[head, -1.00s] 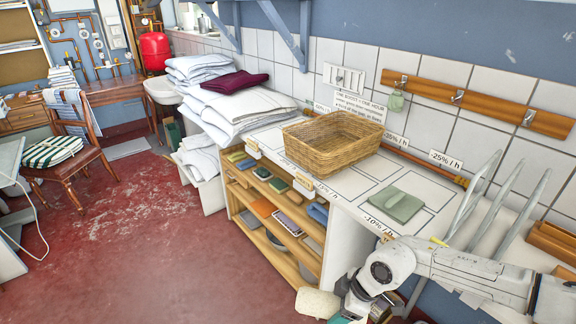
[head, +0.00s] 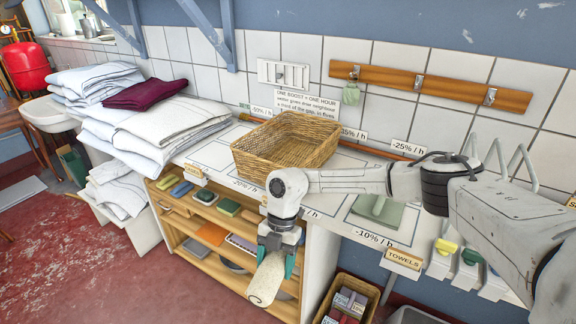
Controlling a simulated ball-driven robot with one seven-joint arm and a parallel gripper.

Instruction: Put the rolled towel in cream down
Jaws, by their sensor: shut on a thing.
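The cream rolled towel (head: 267,279) hangs below my gripper (head: 277,256), which is shut on its upper end. Part of the towel's top is hidden between the teal-tipped fingers. The towel is tilted and in the air in front of the shelf unit, below the counter's front edge. The white counter (head: 335,205) has marked rectangles and percentage labels on it. A wicker basket (head: 287,140) stands on it behind my gripper. A folded green cloth (head: 377,209) lies on the counter to the right, partly hidden by my arm.
Folded white linens (head: 175,122) with a maroon cloth (head: 145,93) on them are piled at the left. Wooden shelves (head: 195,224) under the counter hold several folded cloths. A crate (head: 347,300) of small boxes stands low at the right. Hooks (head: 421,83) line the wall.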

